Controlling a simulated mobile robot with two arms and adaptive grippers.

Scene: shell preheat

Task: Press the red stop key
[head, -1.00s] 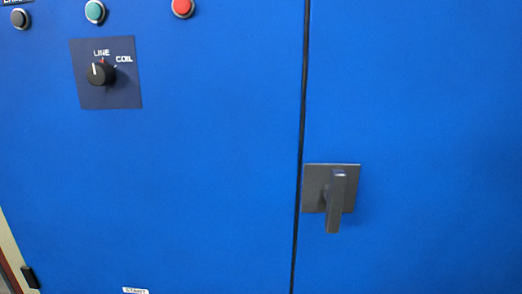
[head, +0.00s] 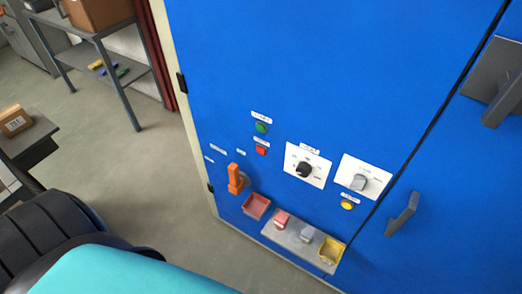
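A red square key (head: 261,150) sits on the blue cabinet door, with a small white label just above it that is too small to read. A green round button (head: 261,127) sits directly above it. Nothing touches or covers the red key. Neither of my grippers shows in the head view.
Right of the keys are a black knob (head: 304,170), a grey knob (head: 359,182) and a yellow button (head: 347,205). An orange handle (head: 236,180) protrudes below left. Below are a red bin (head: 256,206), a grey shelf (head: 283,238) and a yellow bin (head: 331,250). A workbench (head: 95,33) stands upper left.

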